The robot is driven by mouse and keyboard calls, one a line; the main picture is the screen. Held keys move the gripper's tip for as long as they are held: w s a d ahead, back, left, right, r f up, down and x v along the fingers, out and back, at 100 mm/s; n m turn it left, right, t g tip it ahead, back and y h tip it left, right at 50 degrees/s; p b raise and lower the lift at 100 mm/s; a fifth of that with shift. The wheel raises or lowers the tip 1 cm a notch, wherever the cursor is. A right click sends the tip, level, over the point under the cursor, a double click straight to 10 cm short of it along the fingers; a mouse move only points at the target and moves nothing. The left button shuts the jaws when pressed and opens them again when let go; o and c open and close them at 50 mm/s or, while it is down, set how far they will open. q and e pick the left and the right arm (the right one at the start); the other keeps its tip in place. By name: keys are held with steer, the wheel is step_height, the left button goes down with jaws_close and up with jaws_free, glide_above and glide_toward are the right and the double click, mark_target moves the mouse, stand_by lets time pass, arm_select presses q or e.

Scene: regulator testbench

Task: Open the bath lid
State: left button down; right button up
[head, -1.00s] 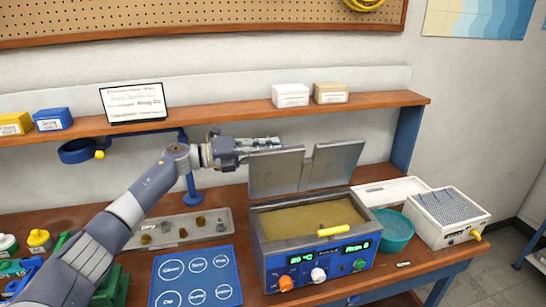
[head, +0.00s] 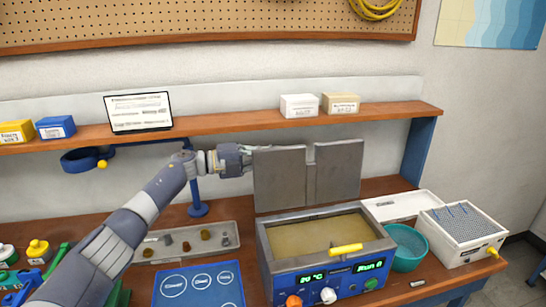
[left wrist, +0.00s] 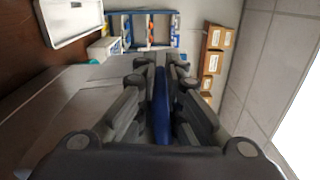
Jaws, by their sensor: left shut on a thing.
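The bath (head: 268,250) stands on the bench, with its amber liquid uncovered. Its grey two-panel lid (head: 338,172) stands roughly upright at the bath's back edge, with a notch between the panels at the top. My left gripper (head: 249,158) is at the lid's upper left edge. In the left wrist view its fingers (left wrist: 158,85) are closed around a blue bar (left wrist: 161,110). How the bar joins the lid is hidden. A grey surface, apparently the lid (left wrist: 65,110), fills the left of that view. My right gripper is not in view.
A teal bowl (head: 408,250) and a white perforated box (head: 462,232) stand right of the bath. A tray of small parts (head: 160,250) and a blue mat (head: 190,300) lie left. A shelf (head: 230,124) with boxes runs behind the lid.

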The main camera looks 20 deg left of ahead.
arm_select(q)
steer(key=shift+f, duration=0.15)
steer(key=c, duration=1.7)
jaws_free()
steer(key=shift+s, duration=0.1)
steer(key=shift+o, duration=0.2)
steer(key=shift+s+a, duration=0.1)
steer(key=shift+a, duration=0.15)
steer(key=v, duration=1.1)
steer(key=shift+s, duration=0.2)
steer(key=shift+a, duration=0.1)
